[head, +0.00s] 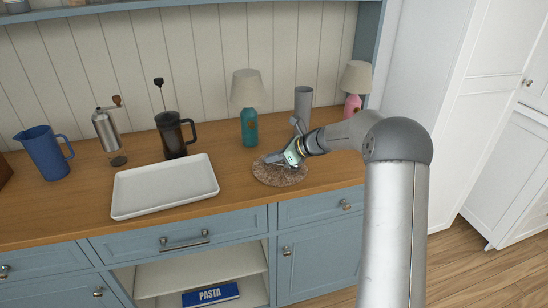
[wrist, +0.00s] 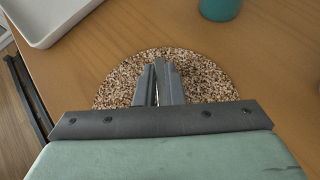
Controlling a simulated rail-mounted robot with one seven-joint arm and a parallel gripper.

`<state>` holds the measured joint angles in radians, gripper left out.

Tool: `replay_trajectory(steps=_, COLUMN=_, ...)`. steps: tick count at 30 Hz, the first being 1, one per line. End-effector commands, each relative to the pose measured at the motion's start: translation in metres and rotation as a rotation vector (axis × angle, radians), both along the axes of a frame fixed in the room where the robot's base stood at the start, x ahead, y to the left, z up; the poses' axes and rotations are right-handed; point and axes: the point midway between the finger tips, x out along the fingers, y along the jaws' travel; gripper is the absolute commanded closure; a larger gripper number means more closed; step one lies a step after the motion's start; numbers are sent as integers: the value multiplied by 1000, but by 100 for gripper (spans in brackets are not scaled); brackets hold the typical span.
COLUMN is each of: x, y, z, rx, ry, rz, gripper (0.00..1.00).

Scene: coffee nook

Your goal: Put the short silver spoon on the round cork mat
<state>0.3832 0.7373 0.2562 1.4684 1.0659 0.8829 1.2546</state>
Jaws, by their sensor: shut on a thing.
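The round cork mat (head: 280,180) lies on the wooden counter, speckled brown, right of the white tray. In the wrist view the mat (wrist: 212,82) spreads behind and around my fingers. My gripper (head: 270,160) is low over the mat, with its fingers pointing left. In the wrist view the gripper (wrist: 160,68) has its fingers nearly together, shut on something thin. This fits the short silver spoon, but the fingers hide almost all of it. I cannot tell whether it touches the mat.
A teal lamp (head: 250,126) stands just behind the mat, and a grey cylinder (head: 303,105) and a pink lamp (head: 354,90) stand farther right. The white tray (head: 165,186) lies to the left. A French press (head: 174,135), grinder (head: 107,135) and blue jug (head: 45,155) line the back.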

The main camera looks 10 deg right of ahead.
Motion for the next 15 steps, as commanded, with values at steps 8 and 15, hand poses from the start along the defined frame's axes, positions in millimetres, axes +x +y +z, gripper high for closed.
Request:
replay_trajectory(steps=8, x=0, y=0, z=-3, rx=0, ry=0, rz=0, gripper=69)
replay_trajectory(steps=15, x=0, y=0, z=-1, rx=0, ry=0, rz=0, gripper=69)
